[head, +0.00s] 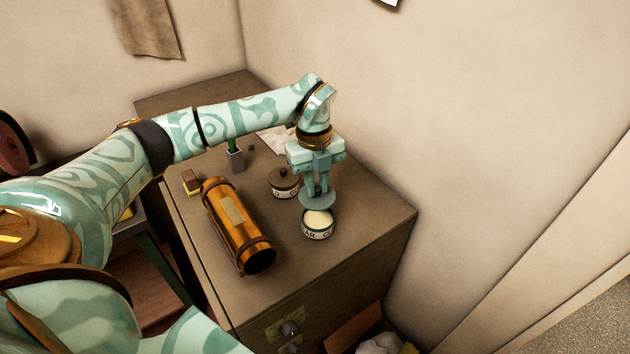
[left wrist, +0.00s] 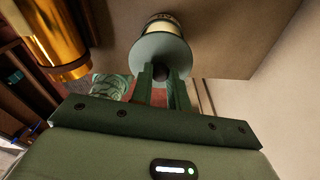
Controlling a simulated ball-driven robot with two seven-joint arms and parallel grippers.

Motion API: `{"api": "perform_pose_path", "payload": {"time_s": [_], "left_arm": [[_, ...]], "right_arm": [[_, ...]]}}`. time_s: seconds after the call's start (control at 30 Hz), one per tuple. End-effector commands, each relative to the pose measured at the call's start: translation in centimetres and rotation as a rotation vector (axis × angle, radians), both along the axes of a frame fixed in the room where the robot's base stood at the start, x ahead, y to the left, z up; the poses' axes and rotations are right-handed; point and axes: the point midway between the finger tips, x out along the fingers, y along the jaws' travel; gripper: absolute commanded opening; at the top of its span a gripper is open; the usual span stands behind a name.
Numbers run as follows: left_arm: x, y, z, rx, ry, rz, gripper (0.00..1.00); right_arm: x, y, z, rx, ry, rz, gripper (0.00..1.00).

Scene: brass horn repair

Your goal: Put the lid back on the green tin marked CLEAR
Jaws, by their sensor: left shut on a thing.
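The open tin (head: 318,233) stands upright near the right side of the cabinet top. Its pale band carries dark letters, only partly readable, and its cream-coloured filling shows. My left gripper (head: 317,190) is shut on the dark knob (left wrist: 160,73) of a round grey-green lid (head: 318,201). In the left wrist view, the lid (left wrist: 160,50) hides part of the tin (left wrist: 163,20). My right gripper is not in view.
A second tin with a brown knobbed lid (head: 284,181) stands close behind, to the left. A brass cylinder (head: 222,215) lies left of the open tin. A small block (head: 191,182) and a green-handled item (head: 236,157) lie farther back. The cabinet top (head: 370,215) is clear at right.

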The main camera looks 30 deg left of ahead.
Motion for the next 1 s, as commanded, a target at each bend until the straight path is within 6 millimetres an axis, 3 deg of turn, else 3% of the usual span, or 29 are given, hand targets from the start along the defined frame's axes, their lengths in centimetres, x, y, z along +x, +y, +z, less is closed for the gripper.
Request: {"api": "perform_pose_path", "payload": {"time_s": [0.17,0.4,0.63,1.0], "left_arm": [[0.0,0.0,-1.7,0.0,0.001,0.0,0.0],[0.0,0.0,-4.4,0.0,0.001,0.0,0.0],[0.0,0.0,-5.9,-0.001,0.001,0.0,0.0],[0.0,0.0,-6.0,-0.001,0.001,0.0,0.0]], "right_arm": [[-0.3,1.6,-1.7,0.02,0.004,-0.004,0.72],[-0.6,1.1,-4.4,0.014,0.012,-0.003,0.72],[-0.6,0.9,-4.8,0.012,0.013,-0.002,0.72],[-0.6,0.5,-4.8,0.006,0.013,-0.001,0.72]]}}
